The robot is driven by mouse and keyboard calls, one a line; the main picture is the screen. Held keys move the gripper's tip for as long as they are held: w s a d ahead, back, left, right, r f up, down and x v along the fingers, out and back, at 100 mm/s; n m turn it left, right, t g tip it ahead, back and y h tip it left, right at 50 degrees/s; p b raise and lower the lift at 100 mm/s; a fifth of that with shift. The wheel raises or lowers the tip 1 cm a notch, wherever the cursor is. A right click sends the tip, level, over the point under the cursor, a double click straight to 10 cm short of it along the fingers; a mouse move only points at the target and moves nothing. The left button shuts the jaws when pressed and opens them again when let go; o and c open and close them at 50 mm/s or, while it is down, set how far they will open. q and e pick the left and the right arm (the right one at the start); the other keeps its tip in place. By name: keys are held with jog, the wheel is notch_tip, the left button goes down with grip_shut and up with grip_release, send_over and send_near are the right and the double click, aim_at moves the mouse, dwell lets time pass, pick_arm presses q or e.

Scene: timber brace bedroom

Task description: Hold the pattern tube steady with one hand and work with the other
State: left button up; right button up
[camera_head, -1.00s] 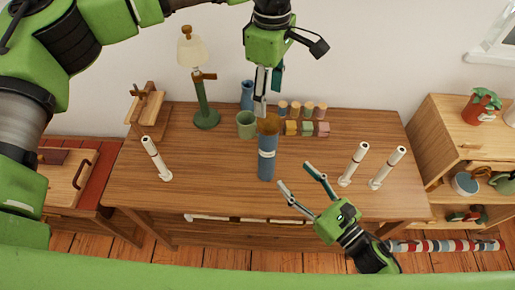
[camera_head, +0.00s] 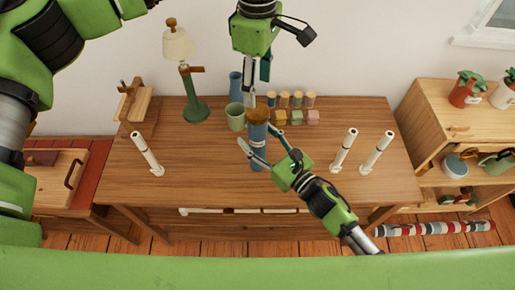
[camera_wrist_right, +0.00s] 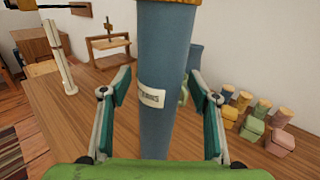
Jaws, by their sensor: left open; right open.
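The pattern tube (camera_head: 258,163), blue with a brown cap (camera_head: 258,115), stands upright in the middle of the wooden table. My left gripper (camera_head: 256,88) is open just above the cap, fingers pointing down. My right gripper (camera_head: 258,139) is open, reaching in from the lower right with one finger on each side of the tube. In the right wrist view the tube (camera_wrist_right: 163,60) and its white label (camera_wrist_right: 152,97) sit between the spread fingers, with gaps showing on both sides. The tube's lower end is hidden there.
White upright sticks stand at the table's left (camera_head: 147,153) and right (camera_head: 343,151). Behind the tube are a green cup (camera_head: 236,117), a blue vase (camera_head: 235,86), a lamp (camera_head: 194,105) and several small coloured jars and blocks (camera_head: 296,117). The table's front left is clear.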

aim_at(257, 111)
jog(key=shift+w+a, duration=0.1)
grip_shut()
pick_arm(q)
jog(key=m, duration=0.4)
jog(key=shift+m, duration=0.4)
jog(key=m, duration=1.3)
jog(key=shift+f, duration=4)
